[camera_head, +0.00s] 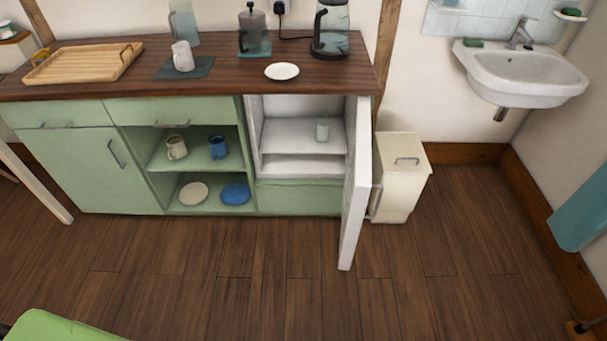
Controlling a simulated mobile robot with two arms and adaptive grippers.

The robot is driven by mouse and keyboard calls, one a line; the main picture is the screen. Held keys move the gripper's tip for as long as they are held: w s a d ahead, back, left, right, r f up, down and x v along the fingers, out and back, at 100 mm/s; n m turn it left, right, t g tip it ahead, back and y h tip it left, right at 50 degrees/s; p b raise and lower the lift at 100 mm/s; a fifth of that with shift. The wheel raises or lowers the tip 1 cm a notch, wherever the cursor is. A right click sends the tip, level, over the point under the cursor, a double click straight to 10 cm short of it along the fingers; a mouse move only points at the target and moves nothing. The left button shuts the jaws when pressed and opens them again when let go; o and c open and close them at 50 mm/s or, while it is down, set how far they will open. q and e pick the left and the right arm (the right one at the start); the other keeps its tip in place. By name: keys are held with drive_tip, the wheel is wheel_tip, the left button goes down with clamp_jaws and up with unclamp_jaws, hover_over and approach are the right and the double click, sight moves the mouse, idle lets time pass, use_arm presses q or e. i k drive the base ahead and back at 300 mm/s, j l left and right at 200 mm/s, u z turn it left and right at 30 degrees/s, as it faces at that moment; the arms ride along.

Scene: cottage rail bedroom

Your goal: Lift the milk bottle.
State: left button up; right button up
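The fridge door (357,180) is open, swung out toward me on the right. Neither of my grippers shows in the head view.
The dark wooden countertop (215,68) holds a wooden tray, a white jug, a French press, a kettle and a white plate (282,71). A cream bin (402,180) stands right of the fridge door. The wooden floor (270,265) in front is clear.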

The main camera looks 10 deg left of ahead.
sight(322, 120)
drive_tip(key=i+l+u, duration=0.1)
drive_tip(key=l+u, duration=0.35)
drive_tip(key=l, duration=0.4)
drive_tip(key=l+u, duration=0.45)
drive_tip(key=l, duration=0.8)
drive_tip(key=i+j+z, duration=0.2)
drive_tip(key=i+j, duration=0.1)
drive_tip(key=i, duration=0.05)
